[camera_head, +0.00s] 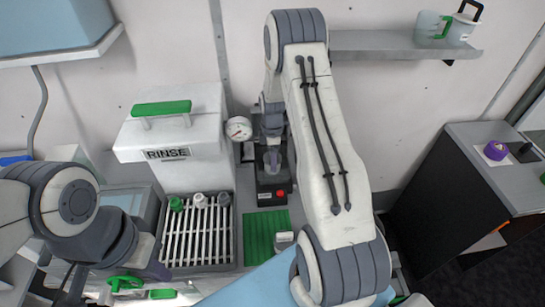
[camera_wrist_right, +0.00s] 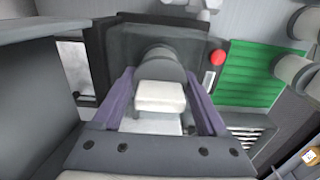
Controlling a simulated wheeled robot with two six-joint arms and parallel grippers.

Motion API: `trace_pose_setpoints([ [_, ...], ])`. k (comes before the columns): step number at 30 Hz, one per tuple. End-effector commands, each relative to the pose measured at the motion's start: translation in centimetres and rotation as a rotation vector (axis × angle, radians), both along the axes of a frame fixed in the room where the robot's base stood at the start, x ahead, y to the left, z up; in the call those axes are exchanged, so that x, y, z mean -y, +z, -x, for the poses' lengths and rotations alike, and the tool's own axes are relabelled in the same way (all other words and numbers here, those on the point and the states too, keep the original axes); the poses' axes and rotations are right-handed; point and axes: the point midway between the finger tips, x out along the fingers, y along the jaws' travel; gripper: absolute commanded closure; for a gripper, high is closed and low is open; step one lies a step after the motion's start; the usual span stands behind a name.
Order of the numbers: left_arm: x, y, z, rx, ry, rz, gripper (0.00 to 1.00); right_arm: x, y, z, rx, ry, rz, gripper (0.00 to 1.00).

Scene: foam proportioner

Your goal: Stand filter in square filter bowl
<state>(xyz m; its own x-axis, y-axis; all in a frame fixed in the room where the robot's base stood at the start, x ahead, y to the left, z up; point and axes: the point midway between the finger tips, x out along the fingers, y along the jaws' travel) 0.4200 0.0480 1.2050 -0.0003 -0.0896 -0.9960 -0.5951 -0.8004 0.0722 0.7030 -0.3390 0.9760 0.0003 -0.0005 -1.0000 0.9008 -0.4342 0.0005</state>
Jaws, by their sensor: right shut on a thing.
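My right gripper (camera_wrist_right: 162,110) is shut with its purple fingers on either side of a grey and white piece (camera_wrist_right: 160,97), which I take to be the filter. In the head view my right arm bends over the back of the counter, and the gripper (camera_head: 272,158) is over a dark stand with a red button (camera_head: 279,193). The filter's lower end is hidden, so I cannot tell whether it touches anything. I cannot pick out the square filter bowl for certain. My left gripper (camera_head: 152,270) is low at the left, and its fingers are not clear.
A white RINSE box (camera_head: 170,155) with a green handle stands left of the stand. A slatted rack (camera_head: 195,245) before it carries several small caps at its back edge. A green mat (camera_head: 262,232) lies in front of the stand. A gauge (camera_head: 238,128) is behind.

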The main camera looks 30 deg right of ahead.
Motion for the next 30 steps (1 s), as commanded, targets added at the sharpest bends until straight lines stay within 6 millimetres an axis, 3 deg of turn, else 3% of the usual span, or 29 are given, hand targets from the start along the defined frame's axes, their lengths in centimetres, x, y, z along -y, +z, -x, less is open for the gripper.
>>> trace_pose_setpoints([
  [6,0.0,-0.6,0.0,0.0,0.001,0.0,1.0,0.0,-0.8,0.0,0.0,0.0,0.0,0.8],
  [7,0.0,-0.5,0.0,0.0,0.001,0.0,1.0,0.0,-0.6,0.0,0.0,0.0,0.0,0.13],
  [16,0.0,-0.4,0.0,0.0,0.001,0.0,1.0,0.0,-0.5,0.0,0.0,0.0,0.0,0.12],
  [20,0.0,0.4,0.0,0.0,0.0,0.0,1.0,0.0,0.5,0.0,0.0,0.0,0.0,0.12],
  [21,0.0,-0.3,0.0,0.001,0.0,0.001,1.0,0.0,0.5,-0.1,0.002,0.0,0.001,0.12],
  [30,0.0,-2.8,0.0,0.0,0.004,0.0,1.0,0.1,6.6,-0.2,0.007,0.0,0.002,0.12],
])
